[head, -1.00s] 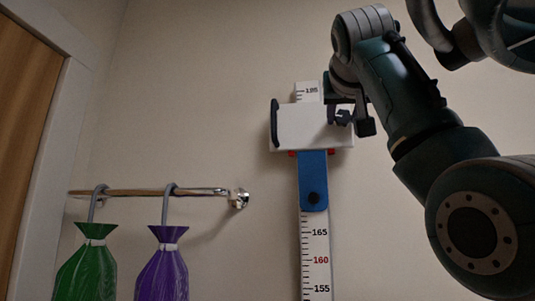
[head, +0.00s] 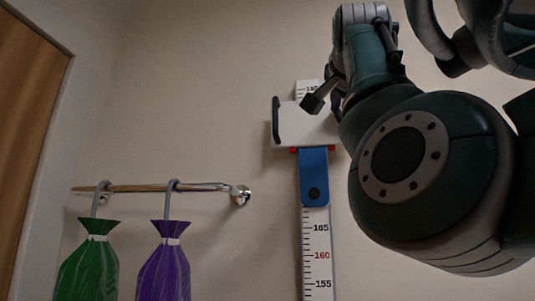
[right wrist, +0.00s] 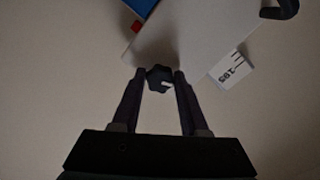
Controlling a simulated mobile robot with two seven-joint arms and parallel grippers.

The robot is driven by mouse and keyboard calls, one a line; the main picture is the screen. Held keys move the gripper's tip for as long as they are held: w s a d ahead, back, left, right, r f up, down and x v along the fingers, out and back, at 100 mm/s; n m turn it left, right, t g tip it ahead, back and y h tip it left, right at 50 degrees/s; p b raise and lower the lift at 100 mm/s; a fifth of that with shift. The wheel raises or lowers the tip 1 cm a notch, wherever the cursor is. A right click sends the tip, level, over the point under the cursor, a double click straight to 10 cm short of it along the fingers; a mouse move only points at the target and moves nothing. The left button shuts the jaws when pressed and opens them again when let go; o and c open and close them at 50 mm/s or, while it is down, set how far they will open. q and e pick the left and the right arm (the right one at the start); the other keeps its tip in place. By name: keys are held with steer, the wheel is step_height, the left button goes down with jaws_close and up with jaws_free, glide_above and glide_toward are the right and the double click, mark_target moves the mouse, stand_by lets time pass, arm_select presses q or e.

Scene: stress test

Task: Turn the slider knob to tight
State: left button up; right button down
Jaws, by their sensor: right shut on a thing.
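A white slider block (head: 287,125) with a black handle on its left side sits on a ruler strip (head: 316,255) on the wall. In the right wrist view the block (right wrist: 195,38) runs diagonally. The small dark slider knob (right wrist: 159,78), with a pale mark, sits between the fingertips of my right gripper (right wrist: 160,82), which is shut on it. In the head view my right arm hides the knob, and only part of the right gripper (head: 318,98) shows in front of the block. My left gripper is not in view.
A blue piece (head: 313,175) hangs below the block on the ruler. A metal rail (head: 150,187) at the left holds a green bag (head: 88,265) and a purple bag (head: 165,265) on hooks. A wooden door (head: 25,110) stands at the far left. The wall between is clear.

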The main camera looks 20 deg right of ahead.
steer(key=m, duration=0.4)
steer(key=shift+m+p, duration=0.3)
steer(key=shift+p, duration=0.1)
stand_by(0.4)
steer(key=shift+c, duration=2.2)
jaws_free()
